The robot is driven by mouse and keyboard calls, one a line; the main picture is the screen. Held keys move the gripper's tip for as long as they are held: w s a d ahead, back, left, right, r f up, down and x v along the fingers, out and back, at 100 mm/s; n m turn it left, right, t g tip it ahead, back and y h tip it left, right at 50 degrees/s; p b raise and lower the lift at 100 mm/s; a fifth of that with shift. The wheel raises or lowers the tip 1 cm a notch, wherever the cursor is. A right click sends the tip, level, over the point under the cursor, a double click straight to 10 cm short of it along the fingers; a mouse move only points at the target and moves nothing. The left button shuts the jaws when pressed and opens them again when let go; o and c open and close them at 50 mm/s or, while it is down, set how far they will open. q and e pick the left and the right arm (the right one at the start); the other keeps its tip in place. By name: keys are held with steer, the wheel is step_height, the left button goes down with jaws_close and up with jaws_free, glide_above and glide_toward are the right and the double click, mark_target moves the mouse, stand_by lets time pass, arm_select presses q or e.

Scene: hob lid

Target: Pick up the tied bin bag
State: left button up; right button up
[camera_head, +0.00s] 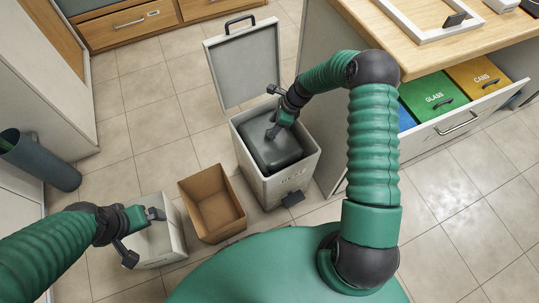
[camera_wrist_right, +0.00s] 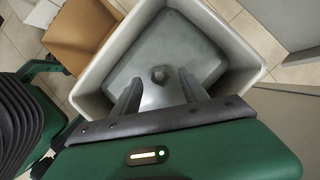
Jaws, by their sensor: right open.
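The tied bin bag (camera_head: 275,154) is a dark grey, squarish bundle inside the pale grey bin (camera_head: 246,170), whose lid (camera_head: 245,68) stands open. In the right wrist view the bag (camera_wrist_right: 190,55) shows a small knot (camera_wrist_right: 158,74) on top, between and beyond my fingertips. My right gripper (camera_head: 271,112) is over the bag, open and empty; it also shows in the wrist view (camera_wrist_right: 160,82). I cannot tell whether its fingers touch the bag.
At the right, an open drawer (camera_head: 462,122) holds coloured GLASS and CANS containers under a wooden worktop (camera_head: 450,48). Tiled floor is clear at upper left.

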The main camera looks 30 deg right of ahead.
mark_target(270, 151)
steer(key=b+x, duration=0.2)
steer(key=x, duration=0.1)
steer(key=b+x, duration=0.1)
steer(key=x, duration=0.1)
steer(key=shift+s+d+f, duration=0.2)
steer(key=shift+s+f, duration=0.05)
steer(key=shift+f, duration=0.05)
steer(key=shift+r, duration=0.15)
jaws_close()
steer(key=shift+w+r, duration=0.1)
steer(key=shift+w, duration=0.05)
stand_by(0.7)
